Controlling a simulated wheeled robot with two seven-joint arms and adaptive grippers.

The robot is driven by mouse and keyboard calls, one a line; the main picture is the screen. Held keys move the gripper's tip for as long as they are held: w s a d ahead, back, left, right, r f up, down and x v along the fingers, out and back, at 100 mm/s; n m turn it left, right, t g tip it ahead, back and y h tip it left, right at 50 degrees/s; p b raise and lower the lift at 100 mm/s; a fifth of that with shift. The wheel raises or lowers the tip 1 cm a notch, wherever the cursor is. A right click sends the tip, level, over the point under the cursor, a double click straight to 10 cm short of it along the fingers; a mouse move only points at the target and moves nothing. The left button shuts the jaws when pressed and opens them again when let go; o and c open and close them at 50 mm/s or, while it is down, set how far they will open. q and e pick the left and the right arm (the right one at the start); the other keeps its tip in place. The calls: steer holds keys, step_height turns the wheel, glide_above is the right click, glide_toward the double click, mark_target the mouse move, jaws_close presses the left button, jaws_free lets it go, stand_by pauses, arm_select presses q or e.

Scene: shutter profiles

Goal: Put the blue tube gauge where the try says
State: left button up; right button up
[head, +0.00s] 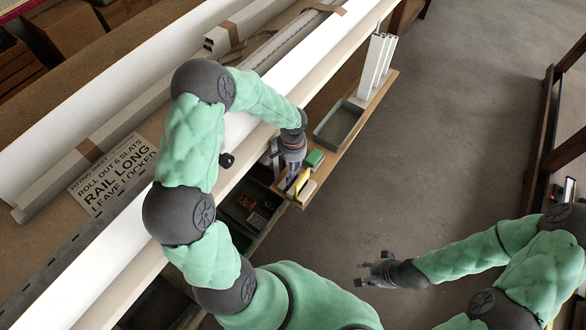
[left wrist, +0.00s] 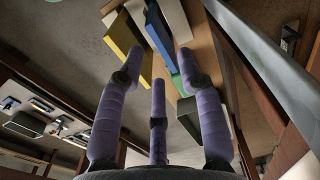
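My left gripper (head: 291,172) reaches down over the end of a narrow wooden shelf (head: 367,108). In the left wrist view its purple fingers (left wrist: 158,62) are spread, with nothing seen held between them. A blue piece (left wrist: 157,32) stands beyond the fingertips, between a yellow piece (left wrist: 122,42) and a pale block (left wrist: 173,20). My right gripper (head: 361,274) is open and empty over the floor.
A green block (head: 314,159) and a grey tray (head: 320,137) sit on the shelf, with white profiles (head: 376,62) upright at its far end. Dark bins (head: 240,222) lie below.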

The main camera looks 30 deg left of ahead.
arm_select(q)
step_height(320, 180, up, 4)
steer(key=r+p, duration=0.1)
steer(key=s+d+f+n+h, duration=0.3)
steer(key=s+d+f+h, duration=0.1)
steer(key=s+d+f, duration=1.1)
steer(key=s+d, duration=0.2)
steer(key=d, duration=0.1)
stand_by(0.6)
